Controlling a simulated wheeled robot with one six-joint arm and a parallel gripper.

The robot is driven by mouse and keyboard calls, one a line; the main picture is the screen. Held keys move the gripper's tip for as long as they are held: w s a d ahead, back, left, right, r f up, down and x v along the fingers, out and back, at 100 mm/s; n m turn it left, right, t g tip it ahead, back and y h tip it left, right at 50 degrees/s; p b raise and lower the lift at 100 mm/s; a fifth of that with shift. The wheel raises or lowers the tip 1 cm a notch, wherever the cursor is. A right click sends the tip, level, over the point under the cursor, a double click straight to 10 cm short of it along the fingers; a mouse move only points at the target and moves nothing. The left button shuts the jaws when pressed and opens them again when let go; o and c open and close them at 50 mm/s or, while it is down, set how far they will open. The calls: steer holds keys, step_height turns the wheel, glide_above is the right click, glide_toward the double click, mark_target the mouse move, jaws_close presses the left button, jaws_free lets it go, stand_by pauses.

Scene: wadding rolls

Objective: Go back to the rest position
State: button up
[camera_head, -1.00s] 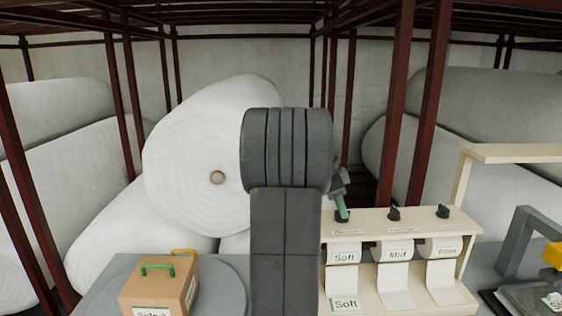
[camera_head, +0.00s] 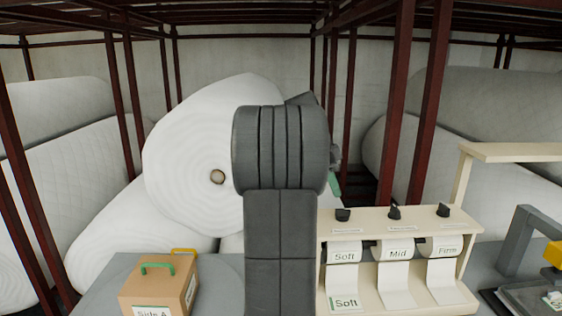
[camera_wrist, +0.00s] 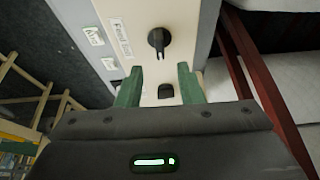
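My gripper (camera_wrist: 158,82) shows in the wrist view as two green fingers spread apart with nothing held between them. A black knob (camera_wrist: 166,91) shows between and beyond the fingers, and another knob (camera_wrist: 158,41) lies farther up. In the head view my arm hides most of the gripper; only a bit of green finger shows at the arm's right side, above the cream dispenser (camera_head: 468,240). The dispenser carries a row of black knobs, the leftmost (camera_head: 343,214) above the roll marked Soft (camera_head: 344,252). The gripper appears clear of that knob.
A cardboard box (camera_head: 157,290) with green and yellow handles stands on the grey table (camera_head: 105,280) at left. A large white wadding roll (camera_head: 195,150) lies behind. Dark red rack posts (camera_head: 425,110) stand behind the dispenser. A grey frame (camera_head: 520,240) is at right.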

mark_target(342, 209)
steer(key=v, duration=0.6)
steer(key=x, duration=1.3)
steer(key=shift+d+f+p, duration=0.1)
steer(key=shift+f+p, duration=0.2)
steer(key=shift+n, duration=0.5)
steer(key=shift+s+r+n+t, duration=0.15)
steer(key=shift+n+t, duration=0.45)
steer(key=shift+n, duration=0.2)
steer(key=n+t, duration=0.1)
steer(key=n, duration=0.2)
steer(key=shift+y, duration=0.3)
steer(key=n+t, duration=0.1)
steer(key=n, duration=0.2)
steer(key=n+y, duration=0.1)
steer(key=n, duration=0.2)
steer(key=shift+s+t+y+p, duration=0.1)
steer(key=shift+t+y+p, duration=0.2)
steer(key=shift+t+p, duration=0.1)
